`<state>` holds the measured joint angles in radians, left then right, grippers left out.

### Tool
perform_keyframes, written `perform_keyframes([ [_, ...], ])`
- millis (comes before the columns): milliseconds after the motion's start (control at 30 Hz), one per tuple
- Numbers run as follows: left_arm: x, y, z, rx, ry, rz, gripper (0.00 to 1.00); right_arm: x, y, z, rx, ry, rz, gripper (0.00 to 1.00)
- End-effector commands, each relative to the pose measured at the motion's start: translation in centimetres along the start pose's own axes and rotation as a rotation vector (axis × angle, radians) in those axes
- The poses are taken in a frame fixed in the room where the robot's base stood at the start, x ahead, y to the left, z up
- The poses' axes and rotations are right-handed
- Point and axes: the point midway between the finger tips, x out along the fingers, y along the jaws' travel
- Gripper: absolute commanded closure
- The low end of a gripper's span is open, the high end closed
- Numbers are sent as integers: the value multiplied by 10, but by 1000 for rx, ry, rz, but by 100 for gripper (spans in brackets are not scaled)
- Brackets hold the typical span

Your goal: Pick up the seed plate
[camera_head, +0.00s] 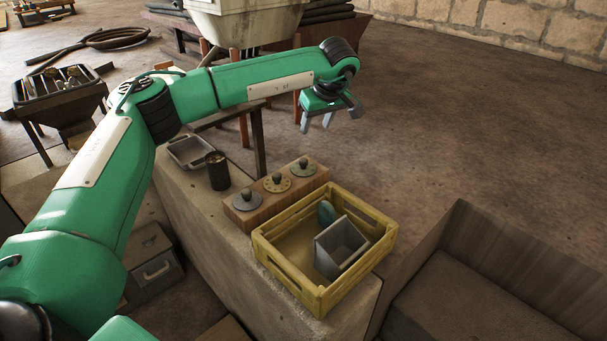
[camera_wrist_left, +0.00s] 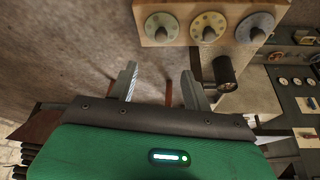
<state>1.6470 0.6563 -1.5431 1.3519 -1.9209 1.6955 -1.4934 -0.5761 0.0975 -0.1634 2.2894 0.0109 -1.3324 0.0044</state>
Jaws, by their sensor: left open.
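Three round seed plates with dark knobs stand in a row on a wooden block (camera_head: 240,219): a blue-grey one (camera_head: 247,201), a yellow one with holes (camera_head: 277,183) and a pale grey-green one (camera_head: 303,168). All three also show at the top of the left wrist view: grey-green (camera_wrist_left: 154,33), yellow (camera_wrist_left: 202,20) and blue-grey (camera_wrist_left: 248,22). My left gripper (camera_head: 328,120) is open and empty, above and beyond the block, apart from the plates. Its two fingers (camera_wrist_left: 160,76) show in the left wrist view with nothing between them. My right gripper is not in view.
A yellow crate (camera_head: 290,277) holding a grey metal hopper (camera_head: 340,246) and a green disc (camera_head: 326,212) stands nearest on the stone ledge. A dark cylinder (camera_head: 217,171) and a shallow metal tray (camera_head: 190,152) stand left of the block.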

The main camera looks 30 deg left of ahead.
Motion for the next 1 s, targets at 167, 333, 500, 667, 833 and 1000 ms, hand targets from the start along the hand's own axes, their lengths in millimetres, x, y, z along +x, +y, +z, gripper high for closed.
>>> perform_keyframes([
  [167, 16, 0, 7, 0, 0, 0, 50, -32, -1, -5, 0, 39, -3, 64],
  [333, 21, 0, 8, 0, 0, 0, 50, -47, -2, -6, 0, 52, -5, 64],
  [500, 45, -1, 9, 0, -2, -4, 50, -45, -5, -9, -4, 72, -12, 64],
  [667, 77, -1, 8, 0, -1, -4, 50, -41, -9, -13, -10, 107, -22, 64],
  [833, 100, 0, 8, 0, -1, -1, 50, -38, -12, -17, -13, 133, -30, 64],
  [1000, 108, 0, 8, 0, 0, -1, 50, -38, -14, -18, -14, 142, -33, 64],
])
